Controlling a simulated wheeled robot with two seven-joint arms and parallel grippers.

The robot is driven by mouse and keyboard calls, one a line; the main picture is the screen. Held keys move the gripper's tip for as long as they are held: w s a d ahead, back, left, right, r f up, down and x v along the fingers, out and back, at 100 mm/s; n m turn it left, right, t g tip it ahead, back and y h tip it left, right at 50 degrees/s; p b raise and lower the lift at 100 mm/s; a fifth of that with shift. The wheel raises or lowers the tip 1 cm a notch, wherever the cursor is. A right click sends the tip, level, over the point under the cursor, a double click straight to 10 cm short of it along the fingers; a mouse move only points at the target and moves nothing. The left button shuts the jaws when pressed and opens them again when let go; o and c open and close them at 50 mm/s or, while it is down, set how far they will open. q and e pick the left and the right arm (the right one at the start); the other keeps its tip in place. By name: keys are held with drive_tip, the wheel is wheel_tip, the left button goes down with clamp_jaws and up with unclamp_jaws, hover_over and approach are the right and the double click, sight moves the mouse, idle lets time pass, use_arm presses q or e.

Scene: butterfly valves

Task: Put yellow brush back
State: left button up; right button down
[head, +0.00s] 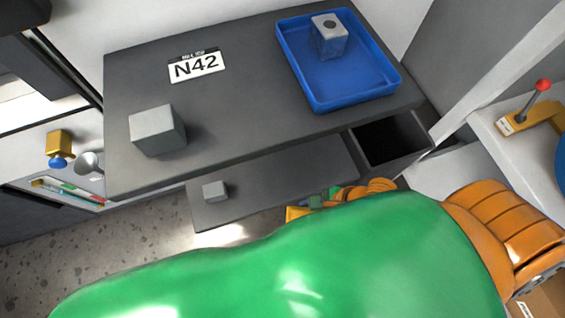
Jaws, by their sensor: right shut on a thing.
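My right arm, green and orange, fills the lower part of the head view and hides much of what is below it. My right gripper (318,201) shows only in part beyond the arm, below the front edge of the dark table. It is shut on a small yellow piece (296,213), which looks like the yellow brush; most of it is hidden. The gripper is just right of the lower shelf's front edge in the picture. My left gripper is not in view.
The dark table (240,95) holds a grey block (157,130), an N42 label (197,66) and a blue tray (385,85) with a grey block (329,36). A lower shelf (265,185) holds a small cube (214,190). A narrow tray (85,203) with coloured items is left.

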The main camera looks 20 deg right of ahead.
drive_tip(key=w, duration=1.5)
drive_tip(key=f+b, duration=0.1)
drive_tip(key=f, duration=0.3)
drive_tip(key=f+b, duration=0.1)
drive_tip(key=f, duration=0.1)
drive_tip(key=shift+w+a+f+b, duration=0.1)
drive_tip(key=shift+a+f+b, duration=0.1)
drive_tip(key=shift+a+b, duration=0.15)
drive_tip(key=shift+w+f, duration=0.25)
drive_tip(key=shift+f, duration=0.05)
drive_tip(key=shift+c, duration=0.9)
unclamp_jaws()
drive_tip(key=shift+d+r, duration=0.1)
